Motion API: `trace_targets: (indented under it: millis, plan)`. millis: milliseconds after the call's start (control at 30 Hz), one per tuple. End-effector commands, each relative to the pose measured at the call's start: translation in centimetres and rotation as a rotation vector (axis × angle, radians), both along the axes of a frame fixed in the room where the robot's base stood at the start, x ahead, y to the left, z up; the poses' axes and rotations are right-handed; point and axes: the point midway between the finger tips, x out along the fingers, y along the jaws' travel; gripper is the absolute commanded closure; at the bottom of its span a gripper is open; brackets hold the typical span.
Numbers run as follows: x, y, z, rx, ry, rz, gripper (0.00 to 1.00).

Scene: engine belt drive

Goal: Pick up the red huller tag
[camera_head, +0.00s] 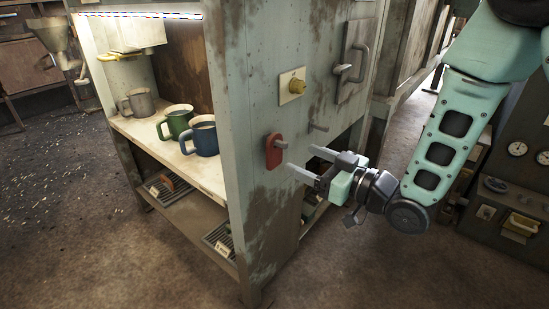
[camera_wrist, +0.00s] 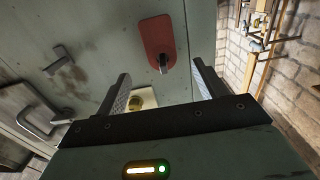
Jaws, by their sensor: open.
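The red huller tag (camera_head: 273,151) hangs on a peg on the side panel of the pale green cabinet. It also shows in the wrist view (camera_wrist: 156,40), flat against the panel, with the metal peg end sticking out near one end. My gripper (camera_head: 296,160) is open and empty, its two fingers pointing toward the panel just to the right of the tag and slightly below it. In the wrist view, the tag lies beyond the fingertips of my gripper (camera_wrist: 160,72), in line with the gap between them. The fingers appear apart from the tag.
A yellow knob (camera_head: 296,86) and a bare peg (camera_head: 318,127) are on the same panel, above the tag. A door handle (camera_head: 358,62) sits higher right. Grey, green and blue mugs (camera_head: 205,136) stand on the cabinet shelf at left. The floor in front is open.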

Motion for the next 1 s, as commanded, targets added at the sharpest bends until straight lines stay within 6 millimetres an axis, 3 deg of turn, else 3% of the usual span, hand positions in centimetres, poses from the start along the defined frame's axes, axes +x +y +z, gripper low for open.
trace_targets:
  millis: [600,933,1000]
  plan:
    - [4.1,5.6,-0.2,0.0,-0.002,0.002,0.29]
    - [4.6,6.1,-0.1,-0.001,0.001,0.0,0.29]
    - [4.5,6.1,-0.1,-0.001,0.001,0.0,0.49]
